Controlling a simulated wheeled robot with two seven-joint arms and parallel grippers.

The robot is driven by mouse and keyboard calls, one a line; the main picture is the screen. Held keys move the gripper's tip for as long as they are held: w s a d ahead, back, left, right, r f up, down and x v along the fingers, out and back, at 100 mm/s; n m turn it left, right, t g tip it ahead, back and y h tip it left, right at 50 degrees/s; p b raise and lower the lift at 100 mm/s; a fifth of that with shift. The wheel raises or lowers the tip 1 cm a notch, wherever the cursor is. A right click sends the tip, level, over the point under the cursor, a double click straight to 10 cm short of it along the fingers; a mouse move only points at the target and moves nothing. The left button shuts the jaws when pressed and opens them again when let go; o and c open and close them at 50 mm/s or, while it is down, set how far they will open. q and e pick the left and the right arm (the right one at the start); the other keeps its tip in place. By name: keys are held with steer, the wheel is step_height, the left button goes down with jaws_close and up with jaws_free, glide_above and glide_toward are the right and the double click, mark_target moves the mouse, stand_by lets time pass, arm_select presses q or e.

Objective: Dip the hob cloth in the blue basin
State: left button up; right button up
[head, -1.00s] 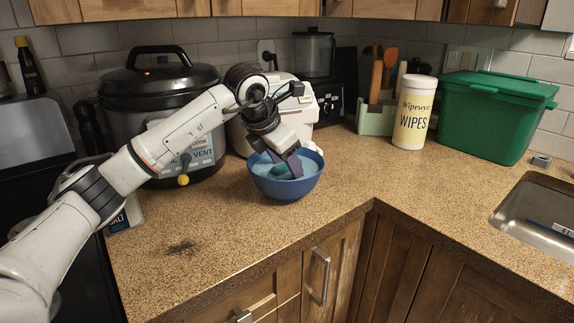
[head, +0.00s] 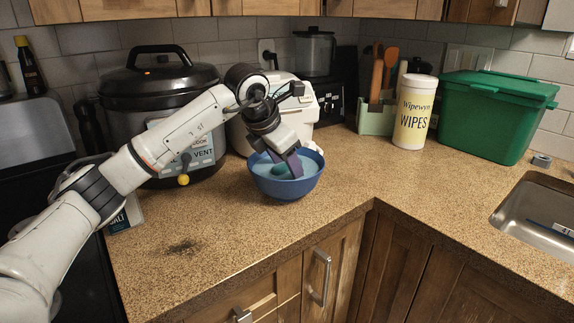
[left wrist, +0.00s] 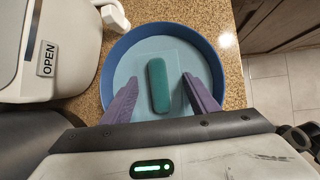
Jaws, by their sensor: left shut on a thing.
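The blue basin (head: 289,189) stands on the counter near its inner corner, with pale blue water in it. It also shows in the left wrist view (left wrist: 228,41). My left gripper (head: 285,166) points down into the basin, its purple fingers on either side of a teal, oblong piece (left wrist: 158,86), which I take as the grip of the hob cloth. A paler square-edged patch shows under it in the left wrist view; I cannot tell cloth from water there. My left gripper (left wrist: 160,97) is shut on this piece, inside the basin rim. My right gripper is not in view.
A large cooker (head: 150,85) and a white appliance (head: 305,105) stand close behind the basin. A wipes tub (head: 412,112), a utensil holder (head: 376,119) and a green bin (head: 492,115) are to the right. A sink (head: 540,215) lies at far right. The counter in front is clear, with a dark stain (head: 183,246).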

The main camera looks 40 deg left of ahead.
arm_select(q)
steer(key=shift+s+d+r+p, duration=0.2)
steer(key=shift+r+p, duration=0.1)
steer(key=shift+p, duration=0.25)
step_height(320, 180, up, 2)
steer(key=shift+r+p, duration=0.2)
steer(key=shift+p, duration=0.65)
steer(key=shift+d+r+p, duration=0.1)
steer(key=shift+r+p, duration=0.45)
steer(key=shift+r, duration=0.15)
step_height(320, 180, up, 2)
steer(key=shift+s+d+r+p, duration=0.1)
steer(key=shift+d+p, duration=0.05)
steer(key=shift+p, duration=0.65)
steer(key=shift+d+r+p, duration=0.1)
steer(key=shift+r+p, duration=0.5)
steer(key=shift+r, duration=0.2)
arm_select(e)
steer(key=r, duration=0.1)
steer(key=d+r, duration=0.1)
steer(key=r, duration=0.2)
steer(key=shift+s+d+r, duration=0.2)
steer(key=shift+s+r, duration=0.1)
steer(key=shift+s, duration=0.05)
